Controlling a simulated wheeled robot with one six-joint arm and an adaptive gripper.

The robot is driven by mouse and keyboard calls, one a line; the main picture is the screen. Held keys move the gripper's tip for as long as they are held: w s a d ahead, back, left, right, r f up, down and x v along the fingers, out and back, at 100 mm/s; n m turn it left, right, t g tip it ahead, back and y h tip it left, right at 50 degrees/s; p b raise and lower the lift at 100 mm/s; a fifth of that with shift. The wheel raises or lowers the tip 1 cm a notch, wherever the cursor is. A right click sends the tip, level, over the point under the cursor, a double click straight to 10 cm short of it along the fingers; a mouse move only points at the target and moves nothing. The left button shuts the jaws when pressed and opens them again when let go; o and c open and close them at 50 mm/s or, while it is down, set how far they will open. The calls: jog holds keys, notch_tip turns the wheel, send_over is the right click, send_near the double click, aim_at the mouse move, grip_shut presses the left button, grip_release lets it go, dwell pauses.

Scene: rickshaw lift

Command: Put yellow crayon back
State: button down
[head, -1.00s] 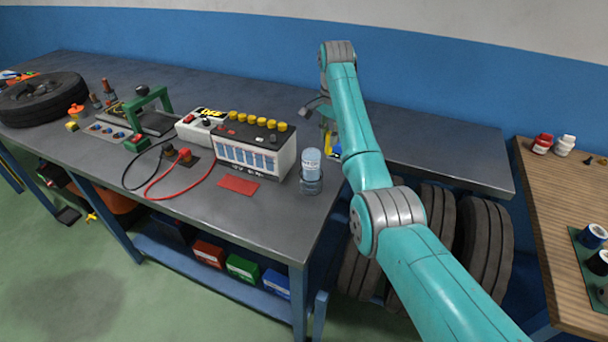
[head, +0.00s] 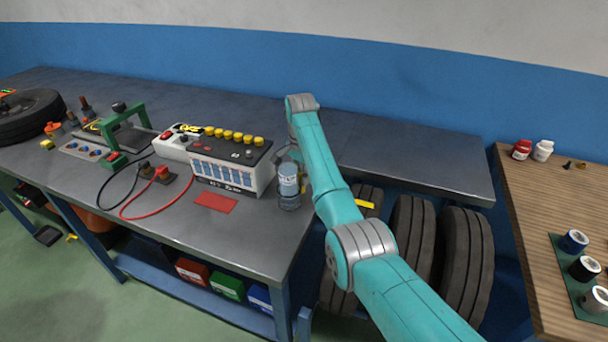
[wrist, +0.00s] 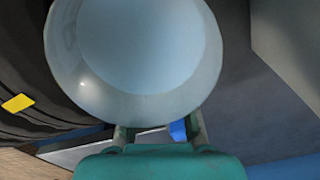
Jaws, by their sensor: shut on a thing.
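A small yellow bar (head: 365,204), which looks like the yellow crayon, lies against a dark tyre beside my arm. It also shows at the left edge of the wrist view (wrist: 18,103). My gripper (wrist: 158,130) is shut on a round, pale-blue, translucent thing that fills the upper wrist view. This seems to be the clear bottle (head: 288,187) on the bench, whose round top (wrist: 135,40) I see from above.
A battery with yellow caps (head: 232,165) stands left of the bottle, near a red card (head: 215,202) and cables. Several tyres (head: 465,262) stand under the bench's right part. A wooden table (head: 540,240) at right holds small bottles and rolls. The bench's right end is clear.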

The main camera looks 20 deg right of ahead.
jog(key=shift+f, duration=0.1)
jog(key=c, duration=1)
grip_release()
